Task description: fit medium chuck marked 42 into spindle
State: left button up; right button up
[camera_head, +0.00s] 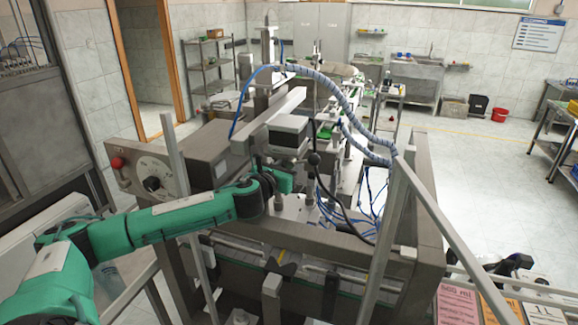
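My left arm, green with pale panels, reaches in from the left to the cap feeder machine (205,150). Its dark wrist and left gripper (272,184) are among the machine's parts, below a grey box-shaped head (288,132). The fingers are too small and too covered to tell whether they are open or shut, or whether they hold anything. A small green part (286,180) shows just beyond the wrist. I cannot make out a chuck marked 42 or clearly identify the spindle.
A sloping metal bar (480,235) and an upright post (388,235) stand in front of the machine. Blue hoses and cables (340,95) loop over it. Pink and orange sheets (457,305) lie at lower right. The floor to the right (480,170) is largely clear.

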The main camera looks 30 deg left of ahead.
pick_arm(q)
jog(key=shift+r, duration=0.1)
dwell(0.4)
jog(key=o, duration=1)
jog(key=shift+o, duration=0.2)
jog(key=shift+s, duration=0.1)
jog(key=shift+s, duration=0.2)
jog(key=s+b, duration=0.7)
jog(key=s, duration=0.6)
jog(key=shift+d+r, duration=0.3)
jog(key=shift+d, duration=0.1)
jog(key=shift+s, duration=0.1)
jog(key=shift+f, duration=0.1)
